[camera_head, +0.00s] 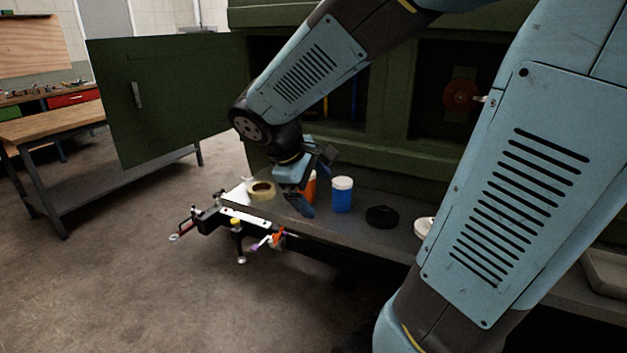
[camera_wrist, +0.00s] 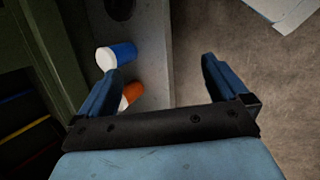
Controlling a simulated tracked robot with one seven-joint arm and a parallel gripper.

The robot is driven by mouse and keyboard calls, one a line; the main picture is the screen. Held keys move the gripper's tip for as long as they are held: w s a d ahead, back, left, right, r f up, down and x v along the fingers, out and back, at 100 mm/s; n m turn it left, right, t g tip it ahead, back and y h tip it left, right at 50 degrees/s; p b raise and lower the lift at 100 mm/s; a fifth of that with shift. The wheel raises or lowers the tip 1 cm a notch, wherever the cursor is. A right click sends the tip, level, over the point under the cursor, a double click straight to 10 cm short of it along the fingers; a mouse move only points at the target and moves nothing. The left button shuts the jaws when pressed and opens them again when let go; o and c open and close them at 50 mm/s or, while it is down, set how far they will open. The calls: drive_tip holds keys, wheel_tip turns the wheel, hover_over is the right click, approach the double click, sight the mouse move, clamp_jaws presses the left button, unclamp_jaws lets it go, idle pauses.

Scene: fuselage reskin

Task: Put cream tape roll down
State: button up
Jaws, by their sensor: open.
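The cream tape roll (camera_head: 262,191) lies flat on the grey shelf (camera_head: 352,232), near its left end, in the head view. My gripper (camera_head: 312,186) is just to the right of the roll, above the shelf and in front of an orange jar. The roll appears clear of the fingers. In the wrist view my gripper (camera_wrist: 160,68) has its two blue fingers wide apart with nothing between them. The tape roll does not show in the wrist view.
An orange jar (camera_head: 310,188), a blue jar (camera_head: 342,196) with a white lid and a black roll (camera_head: 382,217) stand along the shelf. Tools hang at the shelf's left end (camera_head: 235,216). A green cabinet door (camera_head: 170,95) stands open at left.

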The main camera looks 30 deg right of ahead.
drive_tip(key=s+a+r+m+t+y, duration=0.4)
drive_tip(key=s+r+m+y, duration=0.2)
drive_tip(key=s+m, duration=0.1)
drive_tip(key=shift+s+a+r+m, duration=0.25)
drive_tip(key=shift+s+r+m, duration=0.05)
drive_tip(key=shift+s, duration=0.4)
idle(0.6)
drive_tip(key=shift+w, duration=0.1)
drive_tip(key=shift+c, duration=0.5)
